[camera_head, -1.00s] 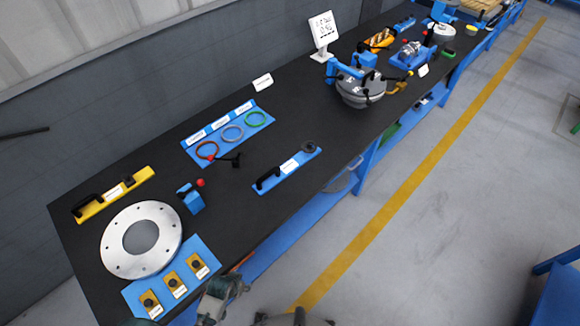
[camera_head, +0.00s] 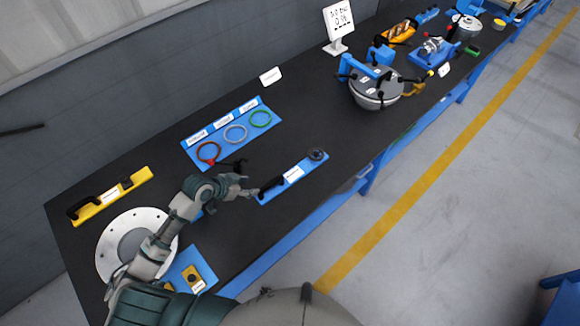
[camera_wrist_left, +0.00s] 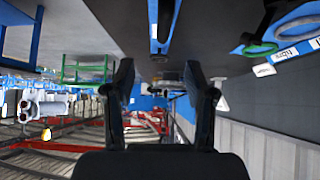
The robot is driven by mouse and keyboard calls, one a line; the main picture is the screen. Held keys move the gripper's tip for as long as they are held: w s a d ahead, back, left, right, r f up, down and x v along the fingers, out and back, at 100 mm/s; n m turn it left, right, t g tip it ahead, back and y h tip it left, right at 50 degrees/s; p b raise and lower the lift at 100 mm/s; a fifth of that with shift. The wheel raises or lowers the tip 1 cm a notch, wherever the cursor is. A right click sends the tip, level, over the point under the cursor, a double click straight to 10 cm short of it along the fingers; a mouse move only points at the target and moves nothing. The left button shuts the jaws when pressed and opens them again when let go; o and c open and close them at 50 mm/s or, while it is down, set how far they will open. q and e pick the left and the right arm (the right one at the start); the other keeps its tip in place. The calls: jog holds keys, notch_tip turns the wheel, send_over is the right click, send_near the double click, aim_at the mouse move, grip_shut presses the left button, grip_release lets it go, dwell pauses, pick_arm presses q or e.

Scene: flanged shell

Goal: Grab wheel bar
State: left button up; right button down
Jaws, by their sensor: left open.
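A blue bar (camera_head: 305,171) lies on the black table, with a black handle (camera_head: 270,187) at its near end and a dark round wheel (camera_head: 316,154) at its far end. My left gripper (camera_head: 252,191) is just left of the black handle, open; I cannot tell whether it touches. In the left wrist view the open fingers (camera_wrist_left: 161,88) have no object clearly gripped between them. A blue strip with a dark part (camera_wrist_left: 154,45) shows above them there, seemingly the bar. My right gripper is not in view.
A blue mat (camera_head: 203,157) with red, grey and green rings lies behind the arm. A flanged disc (camera_head: 111,240) and a yellow bar (camera_head: 130,187) are at the left. A grey shell (camera_head: 372,98) stands farther right.

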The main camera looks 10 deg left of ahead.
pick_arm(q)
jog(key=w, duration=0.3)
send_near(274, 179)
jog(key=x, duration=0.3)
jog(key=shift+w+d+f+p, duration=0.1)
jog(key=shift+d+f+p, duration=0.1)
jog(key=shift+d+p, duration=0.15)
jog(key=x, duration=0.3)
jog(key=shift+w+f, duration=0.15)
jog(key=shift+f, duration=0.05)
jog(key=shift+w+d+f, duration=0.1)
jog(key=shift+d+f, duration=0.05)
jog(key=x, duration=0.4)
jog(key=shift+w+f, duration=0.15)
jog(key=shift+f, duration=0.25)
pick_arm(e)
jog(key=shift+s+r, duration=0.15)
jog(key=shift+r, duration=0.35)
pick_arm(q)
jog(key=shift+r, duration=0.1)
grip_shut()
jog(key=shift+r, duration=0.1)
